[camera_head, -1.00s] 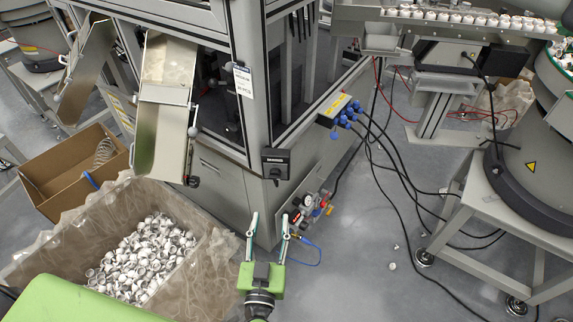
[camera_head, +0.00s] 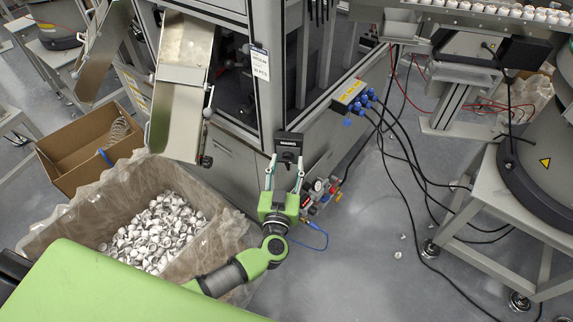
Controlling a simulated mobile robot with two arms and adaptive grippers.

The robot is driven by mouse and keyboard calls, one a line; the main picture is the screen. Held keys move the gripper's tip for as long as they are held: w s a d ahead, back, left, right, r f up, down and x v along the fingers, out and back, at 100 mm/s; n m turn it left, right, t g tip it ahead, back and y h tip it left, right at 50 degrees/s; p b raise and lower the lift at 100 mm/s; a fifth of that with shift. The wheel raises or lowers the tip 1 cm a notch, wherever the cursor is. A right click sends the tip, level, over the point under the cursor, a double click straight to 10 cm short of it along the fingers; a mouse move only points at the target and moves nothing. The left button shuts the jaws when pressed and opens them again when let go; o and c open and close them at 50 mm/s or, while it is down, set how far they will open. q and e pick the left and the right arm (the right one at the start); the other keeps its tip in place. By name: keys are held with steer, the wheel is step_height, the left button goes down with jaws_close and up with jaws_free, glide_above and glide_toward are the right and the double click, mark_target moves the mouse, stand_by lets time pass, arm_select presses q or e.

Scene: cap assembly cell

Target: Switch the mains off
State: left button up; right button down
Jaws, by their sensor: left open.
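The mains switch is a small dark box (camera_head: 289,142) with a pale label, on the lower corner of the grey machine frame. My left gripper (camera_head: 285,172) is open and points up and away at it. Its two fingertips overlap the lower part of the box in the picture, one at each side; I cannot tell whether they touch it. The box's lower part lies between the fingers, and its knob position is too small to read. My right gripper is not in view.
A lined crate (camera_head: 84,205) of white caps stands left of my arm, with a cardboard box (camera_head: 72,178) behind it. Air valves (camera_head: 318,192) with a blue hose sit right of the gripper. A blue-plugged connector block (camera_head: 350,95) trails black cables over the floor at right.

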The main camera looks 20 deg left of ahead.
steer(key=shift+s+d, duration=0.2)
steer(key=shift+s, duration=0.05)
arm_select(q)
steer(key=shift+c, duration=1.4)
steer(key=c, duration=0.8)
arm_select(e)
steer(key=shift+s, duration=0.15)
